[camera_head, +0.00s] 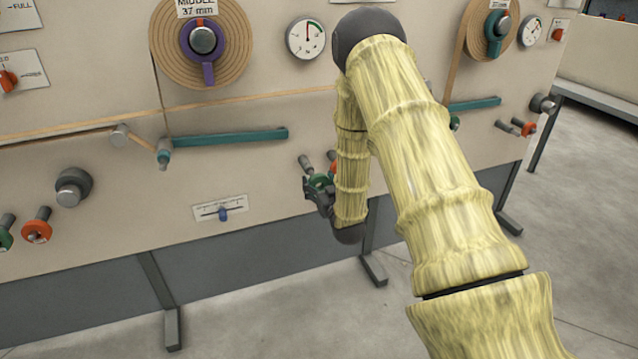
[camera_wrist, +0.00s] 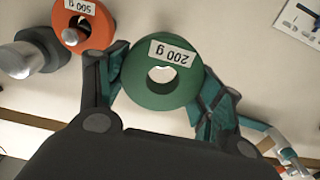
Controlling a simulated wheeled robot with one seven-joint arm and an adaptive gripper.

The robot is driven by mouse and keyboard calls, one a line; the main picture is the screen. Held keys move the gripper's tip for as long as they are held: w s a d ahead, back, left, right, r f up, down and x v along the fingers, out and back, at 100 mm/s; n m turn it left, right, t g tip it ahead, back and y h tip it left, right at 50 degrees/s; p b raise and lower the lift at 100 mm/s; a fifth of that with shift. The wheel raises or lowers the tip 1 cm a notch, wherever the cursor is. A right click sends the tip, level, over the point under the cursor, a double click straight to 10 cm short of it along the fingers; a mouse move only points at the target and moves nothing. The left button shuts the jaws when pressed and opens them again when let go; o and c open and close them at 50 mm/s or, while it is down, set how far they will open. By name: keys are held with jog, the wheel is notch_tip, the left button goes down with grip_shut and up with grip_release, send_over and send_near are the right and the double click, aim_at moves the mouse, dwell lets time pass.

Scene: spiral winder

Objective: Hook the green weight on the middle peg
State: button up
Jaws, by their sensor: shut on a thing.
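The green weight (camera_wrist: 138,82) is a thick ring labelled 200 g, upside down in the wrist view. My gripper (camera_wrist: 162,80) is shut on it, with one finger at each side of the ring. The weight's hole faces the wrist camera, and I cannot tell whether a peg is in it. In the head view the green weight (camera_head: 319,181) is small at my gripper (camera_head: 313,192), low on the panel. The middle station has a purple-centred roll (camera_head: 171,50) labelled MIDDLE and a teal bar (camera_head: 232,137) with a grey-topped end.
An orange weight (camera_wrist: 67,29) labelled 500 g hangs beside the green one; a grey knob (camera_wrist: 32,55) is close to it. My arm hides part of the panel. A slider card (camera_head: 208,212) sits left of my gripper. The floor (camera_head: 290,310) in front is clear.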

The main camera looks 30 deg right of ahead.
aim_at(310, 170)
jog(key=shift+b+x, duration=0.9)
jog(key=shift+x, duration=2.5)
jog(key=shift+w+f, duration=0.2)
jog(key=shift+d, duration=0.1)
jog(key=o, duration=1.9)
jog(key=shift+s, duration=0.15)
